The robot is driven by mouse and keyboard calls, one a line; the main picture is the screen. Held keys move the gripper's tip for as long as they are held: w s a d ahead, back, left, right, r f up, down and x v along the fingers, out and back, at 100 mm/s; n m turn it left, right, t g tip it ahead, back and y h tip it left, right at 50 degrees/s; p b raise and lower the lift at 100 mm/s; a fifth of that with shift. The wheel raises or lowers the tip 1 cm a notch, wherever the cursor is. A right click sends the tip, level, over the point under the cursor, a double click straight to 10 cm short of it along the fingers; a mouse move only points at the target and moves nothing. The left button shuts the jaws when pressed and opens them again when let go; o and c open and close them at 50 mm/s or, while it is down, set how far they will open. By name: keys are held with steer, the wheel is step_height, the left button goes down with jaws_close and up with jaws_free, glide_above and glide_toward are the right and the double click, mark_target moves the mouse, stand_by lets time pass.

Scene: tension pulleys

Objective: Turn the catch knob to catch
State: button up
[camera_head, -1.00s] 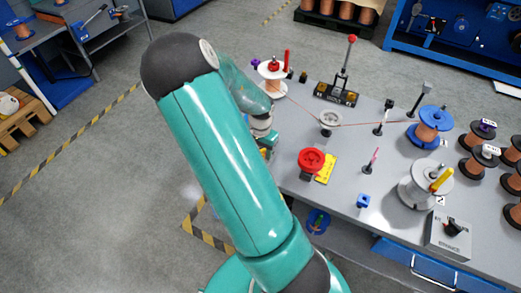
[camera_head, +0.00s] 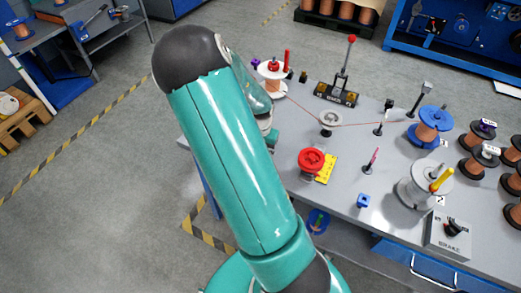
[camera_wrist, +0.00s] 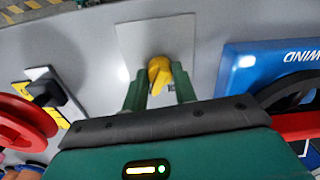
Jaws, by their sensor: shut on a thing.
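The catch knob (camera_wrist: 160,72) is a small yellow knob on a pale square plate (camera_wrist: 178,40), in the upper middle of the wrist view. My gripper (camera_wrist: 159,86) has one green finger on each side of it and is shut on it. The knob's lower part and any marks below it are partly hidden by the fingers and the gripper body. In the head view my arm covers the knob and the fingers.
In the wrist view, a blue unit marked WIND (camera_wrist: 270,70) stands close right. A black knob (camera_wrist: 45,90) and a red wheel (camera_wrist: 22,125) lie left. In the head view, a red knob (camera_head: 311,160), pulley (camera_head: 330,119) and spools (camera_head: 434,121) occupy the grey bench.

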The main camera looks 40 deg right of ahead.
steer(key=n, duration=1.2)
stand_by(0.6)
steer(key=o, duration=1)
steer(key=shift+c, duration=0.2)
steer(key=shift+r, duration=0.1)
step_height(320, 180, up, 14)
steer(key=shift+f, duration=0.2)
